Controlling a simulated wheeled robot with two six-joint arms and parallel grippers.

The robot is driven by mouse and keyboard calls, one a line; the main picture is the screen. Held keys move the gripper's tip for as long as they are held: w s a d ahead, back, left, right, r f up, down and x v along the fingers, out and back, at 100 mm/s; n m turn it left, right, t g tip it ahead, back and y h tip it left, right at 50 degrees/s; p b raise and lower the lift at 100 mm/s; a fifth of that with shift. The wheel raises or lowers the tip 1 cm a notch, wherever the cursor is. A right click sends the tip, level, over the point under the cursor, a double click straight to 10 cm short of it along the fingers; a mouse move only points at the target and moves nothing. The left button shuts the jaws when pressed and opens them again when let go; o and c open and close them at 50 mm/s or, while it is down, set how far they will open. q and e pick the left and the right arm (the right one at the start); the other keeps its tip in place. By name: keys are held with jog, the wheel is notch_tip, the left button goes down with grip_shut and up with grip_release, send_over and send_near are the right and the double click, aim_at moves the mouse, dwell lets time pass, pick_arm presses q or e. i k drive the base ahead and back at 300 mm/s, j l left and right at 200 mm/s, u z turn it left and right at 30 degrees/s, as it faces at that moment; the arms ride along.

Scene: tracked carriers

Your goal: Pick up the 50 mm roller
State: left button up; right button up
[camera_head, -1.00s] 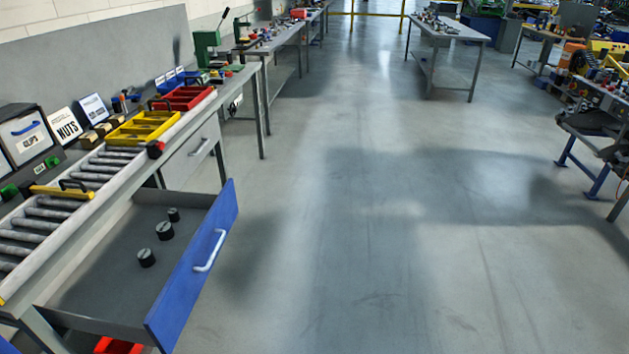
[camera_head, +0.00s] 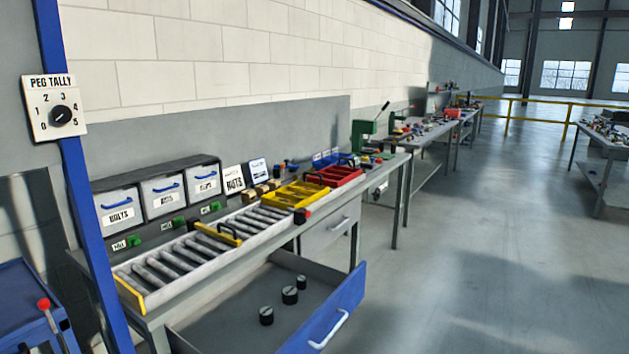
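Three short black cylinders stand in the open drawer (camera_head: 235,317): a near one (camera_head: 266,316), a middle one (camera_head: 290,295) and a far one (camera_head: 301,282). They look like rollers with pale marks on top. The middle one looks widest and the far one smallest. I cannot read any size, so I cannot tell which is 50 mm. Neither of my grippers is in view.
Above the drawer is a roller conveyor (camera_head: 158,268) with a yellow stop bar (camera_head: 218,234), a yellow tray (camera_head: 294,196) and a red tray (camera_head: 333,176). A blue post with a PEG TALLY dial (camera_head: 54,107) stands at left. The floor (camera_head: 470,270) at right is clear.

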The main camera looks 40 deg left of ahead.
aim_at(266, 313)
jog(key=u, duration=1.6)
jog(key=i+l, duration=0.2)
jog(key=i, duration=0.3)
jog(key=i+l, duration=0.2)
jog(key=i, duration=0.25)
jog(key=i+l+u, duration=0.1)
jog(key=i, duration=0.4)
jog(key=l, duration=0.1)
